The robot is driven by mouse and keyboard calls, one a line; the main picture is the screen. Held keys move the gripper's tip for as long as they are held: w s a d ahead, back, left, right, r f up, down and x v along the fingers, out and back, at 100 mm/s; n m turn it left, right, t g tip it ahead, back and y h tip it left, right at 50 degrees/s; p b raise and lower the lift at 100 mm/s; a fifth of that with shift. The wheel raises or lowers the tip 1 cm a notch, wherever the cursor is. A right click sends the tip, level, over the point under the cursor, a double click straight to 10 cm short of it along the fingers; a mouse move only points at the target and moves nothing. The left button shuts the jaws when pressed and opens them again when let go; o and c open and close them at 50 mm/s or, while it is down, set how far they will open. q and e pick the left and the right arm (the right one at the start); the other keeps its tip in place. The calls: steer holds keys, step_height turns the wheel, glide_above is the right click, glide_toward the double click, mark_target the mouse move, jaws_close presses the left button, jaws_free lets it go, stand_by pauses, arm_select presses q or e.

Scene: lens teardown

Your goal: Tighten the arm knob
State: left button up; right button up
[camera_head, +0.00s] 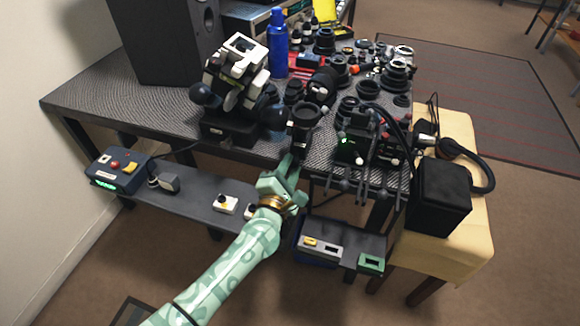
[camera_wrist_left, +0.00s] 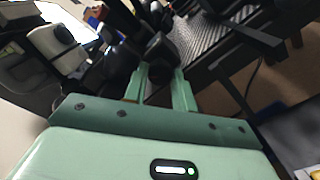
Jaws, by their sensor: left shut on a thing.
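My left gripper (camera_head: 292,164) reaches up to the front edge of the dark table. Its green fingers also show in the left wrist view (camera_wrist_left: 162,82), closed on a dark rounded knob (camera_wrist_left: 161,47), which I take to be the arm knob. In the head view the knob is mostly hidden by the fingers and is hard to tell from the black parts around it. A black cup-shaped part (camera_head: 304,115) stands just beyond the fingertips. My right gripper is not in view.
A white-and-black device (camera_head: 238,72) stands left of the gripper, with a blue bottle (camera_head: 278,45) behind it. Several black lens parts (camera_head: 340,68) crowd the table. A black box (camera_head: 440,196) is at the right. A low shelf (camera_head: 190,200) with switch boxes runs below.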

arm_select(q)
steer(key=m+p, duration=0.1)
steer(key=m, duration=0.4)
steer(key=shift+m+p, duration=0.3)
steer(key=shift+s+f+m+p, duration=0.1)
steer(key=shift+m+p, duration=0.3)
steer(key=shift+m, duration=1.2)
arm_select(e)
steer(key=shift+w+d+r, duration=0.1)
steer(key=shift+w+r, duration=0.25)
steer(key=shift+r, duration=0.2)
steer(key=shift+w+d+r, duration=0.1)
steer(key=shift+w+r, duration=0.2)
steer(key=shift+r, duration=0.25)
arm_select(q)
steer(key=shift+m, duration=0.3)
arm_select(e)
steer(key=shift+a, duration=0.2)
arm_select(q)
steer(key=o, duration=1)
